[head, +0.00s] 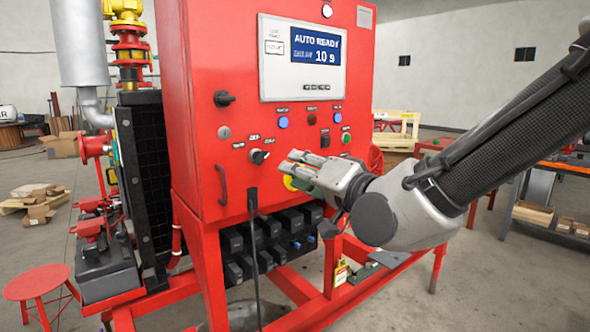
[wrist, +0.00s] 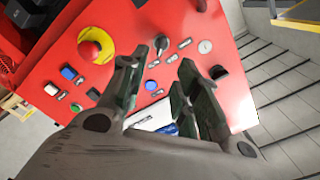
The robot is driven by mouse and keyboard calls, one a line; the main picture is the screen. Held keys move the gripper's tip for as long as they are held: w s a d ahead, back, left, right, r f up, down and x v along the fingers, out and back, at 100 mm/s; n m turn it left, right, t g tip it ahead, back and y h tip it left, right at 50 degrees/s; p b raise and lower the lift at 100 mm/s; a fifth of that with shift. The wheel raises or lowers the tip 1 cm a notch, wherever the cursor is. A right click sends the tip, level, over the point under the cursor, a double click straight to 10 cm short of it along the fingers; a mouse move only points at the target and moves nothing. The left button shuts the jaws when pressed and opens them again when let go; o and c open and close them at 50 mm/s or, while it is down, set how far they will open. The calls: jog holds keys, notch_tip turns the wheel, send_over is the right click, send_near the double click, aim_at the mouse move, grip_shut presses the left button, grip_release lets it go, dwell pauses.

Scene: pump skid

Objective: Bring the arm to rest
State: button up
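My arm (head: 520,125) reaches in from the right of the head view, with its gripper (head: 289,161) in front of the red control cabinet (head: 215,100). The fingers point left toward a black selector knob (head: 259,156), and I see no contact with it. In the wrist view the gripper (wrist: 158,65) has two dark fingers with a clear gap between them, holding nothing. The selector knob (wrist: 161,44) shows beyond that gap. A red emergency stop on a yellow ring (wrist: 97,45) is left of the fingers; in the head view the gripper mostly hides it.
The cabinet's display (head: 318,48) reads AUTO READY. A red stool (head: 38,282) stands at the lower left, and a shelf (head: 535,212) at the right. Open floor lies between skid and shelf.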

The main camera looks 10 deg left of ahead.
jog(key=s+f+n+g+h, duration=0.3)
jog(key=s+f+n+g, duration=0.15)
jog(key=f, duration=0.65)
jog(key=d+f+n+g+h, duration=0.2)
jog(key=d+f+g+h, duration=0.15)
jog(key=d, duration=0.65)
jog(key=s+d+r+m+h, duration=0.1)
jog(key=s+d+m+h, duration=0.1)
jog(key=d, duration=1)
jog(key=s+d+r+m+h, duration=0.2)
jog(key=s+d, duration=0.2)
jog(key=d, duration=0.8)
jog(key=s+d+r+m+h, duration=0.2)
jog(key=s+d+h, duration=0.1)
jog(key=d, duration=1)
jog(key=shift+s, duration=0.3)
jog(key=shift+r, duration=0.1)
